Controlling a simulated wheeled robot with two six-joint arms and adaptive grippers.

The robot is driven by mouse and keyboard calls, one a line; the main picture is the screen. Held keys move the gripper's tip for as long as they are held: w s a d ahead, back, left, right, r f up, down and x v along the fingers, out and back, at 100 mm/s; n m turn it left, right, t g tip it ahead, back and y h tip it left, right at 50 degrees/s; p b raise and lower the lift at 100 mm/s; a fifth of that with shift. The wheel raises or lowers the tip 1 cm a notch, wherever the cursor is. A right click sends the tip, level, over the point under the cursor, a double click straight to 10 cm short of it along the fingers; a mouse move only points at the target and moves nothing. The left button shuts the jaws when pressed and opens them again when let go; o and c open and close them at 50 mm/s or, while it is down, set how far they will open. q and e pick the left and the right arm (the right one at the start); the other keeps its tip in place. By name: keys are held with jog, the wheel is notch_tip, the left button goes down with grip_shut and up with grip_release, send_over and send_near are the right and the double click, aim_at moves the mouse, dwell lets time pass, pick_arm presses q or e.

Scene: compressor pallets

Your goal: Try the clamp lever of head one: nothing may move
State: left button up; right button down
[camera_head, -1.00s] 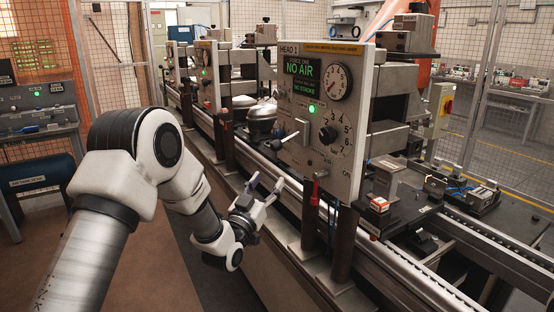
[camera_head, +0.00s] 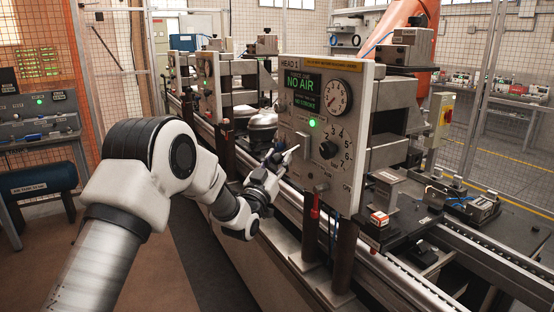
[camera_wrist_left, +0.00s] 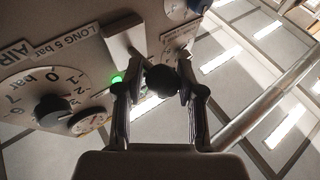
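The panel of head one (camera_head: 318,165) stands on the line, with a lit green lamp, a gauge, a dial and a screen reading NO AIR. The clamp lever's black ball knob (camera_wrist_left: 162,80) shows in the left wrist view, end-on, hiding most of the lever behind it. My left gripper (camera_head: 279,156) is at the panel's left side; in the left wrist view (camera_wrist_left: 162,84) its two fingers stand either side of the knob, open. Whether either finger touches the knob I cannot tell. In the head view the gripper covers the knob. My right gripper is out of view.
A pale block (camera_wrist_left: 125,45) juts from the panel close to the left finger. The dial (camera_head: 328,148) and a red-handled part (camera_head: 315,206) are also close by. The conveyor rail (camera_head: 420,262) runs below. The floor left of the line (camera_head: 130,262) is clear.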

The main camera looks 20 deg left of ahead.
pick_arm(q)
jog(key=shift+r, duration=0.1)
grip_shut()
jog(key=shift+a, duration=0.1)
jog(key=shift+r, duration=0.15)
